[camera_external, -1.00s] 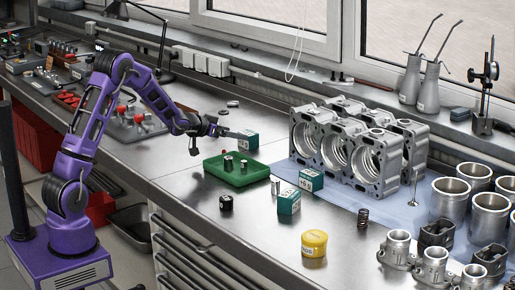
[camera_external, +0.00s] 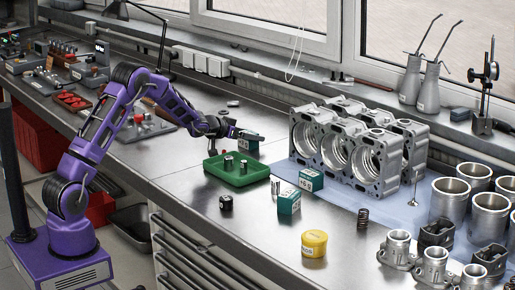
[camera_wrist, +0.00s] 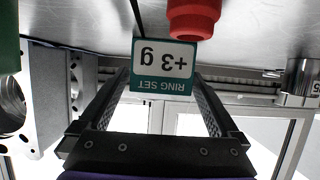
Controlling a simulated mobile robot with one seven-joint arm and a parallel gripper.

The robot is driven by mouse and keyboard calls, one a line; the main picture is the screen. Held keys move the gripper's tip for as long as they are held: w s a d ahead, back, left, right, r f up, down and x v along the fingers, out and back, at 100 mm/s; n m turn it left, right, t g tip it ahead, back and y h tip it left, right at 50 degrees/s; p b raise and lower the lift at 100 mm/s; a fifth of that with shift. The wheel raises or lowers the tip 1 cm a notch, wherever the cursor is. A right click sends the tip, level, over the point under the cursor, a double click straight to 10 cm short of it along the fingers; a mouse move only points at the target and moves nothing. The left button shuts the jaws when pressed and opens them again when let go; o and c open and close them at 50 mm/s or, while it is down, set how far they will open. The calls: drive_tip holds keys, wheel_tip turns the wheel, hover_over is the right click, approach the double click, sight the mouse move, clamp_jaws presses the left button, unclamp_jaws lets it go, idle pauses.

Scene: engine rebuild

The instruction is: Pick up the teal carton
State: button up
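A teal and white carton (camera_wrist: 163,67) marked "+3 g RING SET" appears upside down in the wrist view, between the ends of my gripper's fingers. My gripper (camera_wrist: 162,82) is open, with a finger on either side of the carton; I cannot tell if either touches it. In the external view my gripper (camera_external: 255,137) is low over the bench behind the green tray and partly hides a teal carton (camera_external: 247,147). Two more teal cartons, one at the back (camera_external: 311,180) and one in front (camera_external: 289,202), stand right of the tray.
The green tray (camera_external: 241,180) holds small metal parts. A red object (camera_wrist: 193,18) is close to the carton in the wrist view. The engine block (camera_external: 345,150) stands to the right. A black part (camera_external: 226,202) and yellow tub (camera_external: 314,243) are nearer the front.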

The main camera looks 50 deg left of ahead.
drive_tip(key=c, duration=1.2)
drive_tip(key=shift+r, duration=0.15)
